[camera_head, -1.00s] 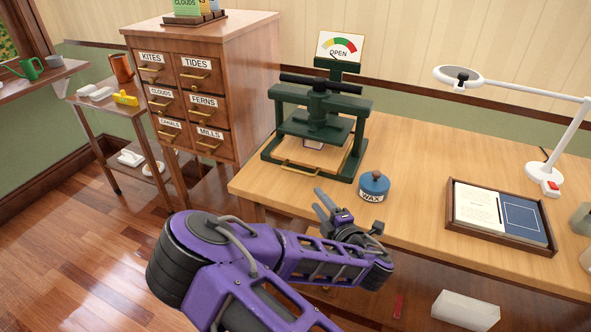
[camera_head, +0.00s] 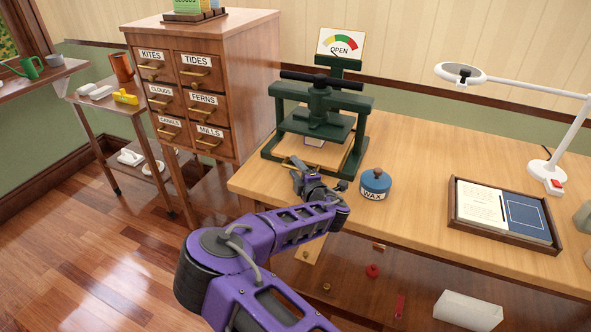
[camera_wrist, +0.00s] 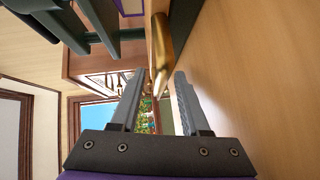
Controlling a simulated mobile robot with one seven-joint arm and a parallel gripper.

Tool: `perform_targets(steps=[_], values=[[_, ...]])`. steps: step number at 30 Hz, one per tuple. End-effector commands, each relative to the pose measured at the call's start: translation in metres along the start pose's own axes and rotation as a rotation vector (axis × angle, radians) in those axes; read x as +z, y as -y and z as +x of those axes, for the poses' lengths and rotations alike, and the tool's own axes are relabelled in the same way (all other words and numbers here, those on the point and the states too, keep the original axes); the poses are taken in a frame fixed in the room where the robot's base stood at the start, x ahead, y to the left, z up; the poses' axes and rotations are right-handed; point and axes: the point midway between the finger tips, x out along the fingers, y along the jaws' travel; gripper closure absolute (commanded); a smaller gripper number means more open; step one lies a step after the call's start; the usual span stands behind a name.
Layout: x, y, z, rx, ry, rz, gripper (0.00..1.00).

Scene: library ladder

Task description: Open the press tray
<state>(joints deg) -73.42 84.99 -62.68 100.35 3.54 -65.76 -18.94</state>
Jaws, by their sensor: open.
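The green press (camera_head: 322,118) stands on the wooden desk, with its pale wooden tray (camera_head: 299,150) low between the posts. The tray is pushed in under the plate. Its brass handle (camera_wrist: 160,55) shows in the wrist view between the tips of my open gripper (camera_wrist: 159,72). I see gaps beside the handle, so the fingers do not appear to clasp it. In the head view my gripper (camera_head: 297,173) is at the front of the tray and hides part of the handle.
A blue wax jar (camera_head: 375,184) stands close to the right of my gripper. A document tray (camera_head: 455,219) and a white lamp (camera_head: 546,175) are farther right on the desk (camera_head: 415,155). A drawer cabinet (camera_head: 250,80) stands left of the press.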

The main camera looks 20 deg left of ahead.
Motion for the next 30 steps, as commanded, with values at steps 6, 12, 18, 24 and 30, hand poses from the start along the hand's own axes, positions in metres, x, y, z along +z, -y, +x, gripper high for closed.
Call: perform_targets(steps=[6, 12, 18, 24, 30], values=[[-0.0001, -0.0002, 0.0018, 0.000, 0.000, 0.000, 0.54], [-0.0002, -0.0001, 0.0016, 0.000, 0.000, 0.000, 0.76], [-0.0002, -0.0001, 0.0015, 0.000, 0.000, 0.000, 1.00], [-0.0002, -0.0002, 0.0015, 0.000, -0.001, 0.000, 1.00], [-0.0003, -0.0002, 0.0015, 0.000, -0.001, 0.000, 1.00]])
